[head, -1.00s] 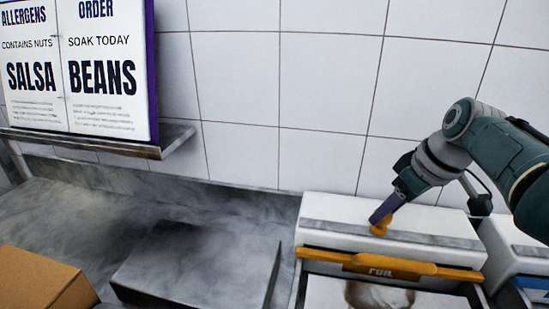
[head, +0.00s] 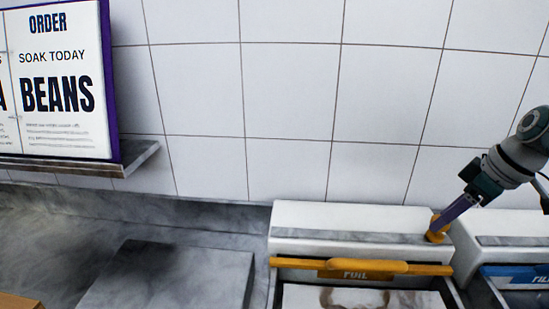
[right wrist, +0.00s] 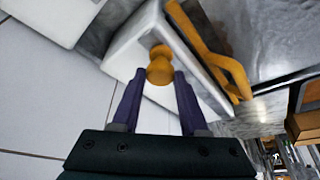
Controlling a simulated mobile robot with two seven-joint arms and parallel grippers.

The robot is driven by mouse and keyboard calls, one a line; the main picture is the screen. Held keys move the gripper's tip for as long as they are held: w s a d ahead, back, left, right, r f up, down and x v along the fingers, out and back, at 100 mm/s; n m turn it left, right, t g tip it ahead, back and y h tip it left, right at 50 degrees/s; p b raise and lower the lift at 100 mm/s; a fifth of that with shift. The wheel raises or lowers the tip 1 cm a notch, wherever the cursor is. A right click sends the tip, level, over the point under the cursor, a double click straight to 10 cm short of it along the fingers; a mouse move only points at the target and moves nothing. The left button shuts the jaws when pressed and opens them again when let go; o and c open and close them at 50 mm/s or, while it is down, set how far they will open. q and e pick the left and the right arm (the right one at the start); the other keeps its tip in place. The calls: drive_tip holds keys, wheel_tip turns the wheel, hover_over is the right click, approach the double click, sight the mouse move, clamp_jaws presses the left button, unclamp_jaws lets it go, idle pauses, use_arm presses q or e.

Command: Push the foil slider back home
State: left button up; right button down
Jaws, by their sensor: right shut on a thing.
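The foil slider is an orange knob (head: 436,232) on the grey track along the top of the white foil dispenser (head: 345,215). It stands at the right end of that track. My right gripper (head: 440,228), with purple fingers, comes down from the upper right and is shut on the slider. In the right wrist view the knob (right wrist: 160,66) sits between the two purple fingertips (right wrist: 157,78). An orange bar with a FOIL label (head: 365,267) runs across the dispenser's front. My left gripper is not in view.
A second white dispenser with a blue bar (head: 520,272) stands close on the right. A dark grey slab (head: 170,275) lies on the counter to the left. A shelf (head: 95,160) with an order board (head: 60,85) hangs on the tiled wall.

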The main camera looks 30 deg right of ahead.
drive_tip(key=shift+s+d, duration=0.1)
drive_tip(key=shift+d, duration=0.05)
drive_tip(key=shift+c, duration=2.1)
unclamp_jaws()
drive_tip(key=shift+s+r, duration=0.15)
drive_tip(key=shift+r, duration=0.2)
drive_tip(key=p+v, duration=0.1)
drive_tip(key=v, duration=0.8)
drive_tip(key=shift+s, duration=0.15)
